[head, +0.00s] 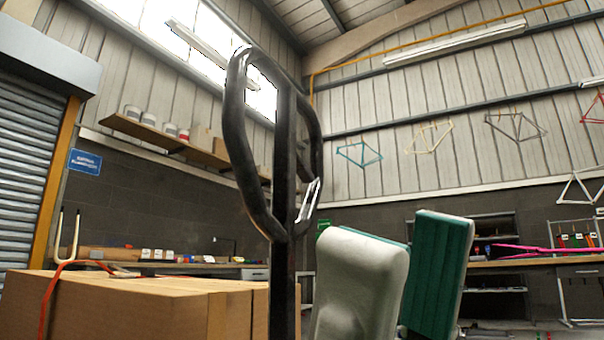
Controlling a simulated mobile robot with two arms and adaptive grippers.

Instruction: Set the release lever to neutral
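A black looped handle (234,130) on an upright black post (284,200) stands in the middle of the head view. A small silver lever (309,200) shows at the lower right side of the loop and looks like the release lever. Its exact setting cannot be told. My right gripper (404,240) is below and to the right of the lever, apart from it in the picture. Its two pale fingers with green pads are spread, with nothing seen between them. My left gripper is not in view.
Cardboard boxes (130,305) with an orange strap stand at the lower left, by the post. A workbench (530,262) is at the back right. A shelf (160,133) and hanging bicycle frames (430,137) are on the walls. A roller shutter (30,150) is at the left.

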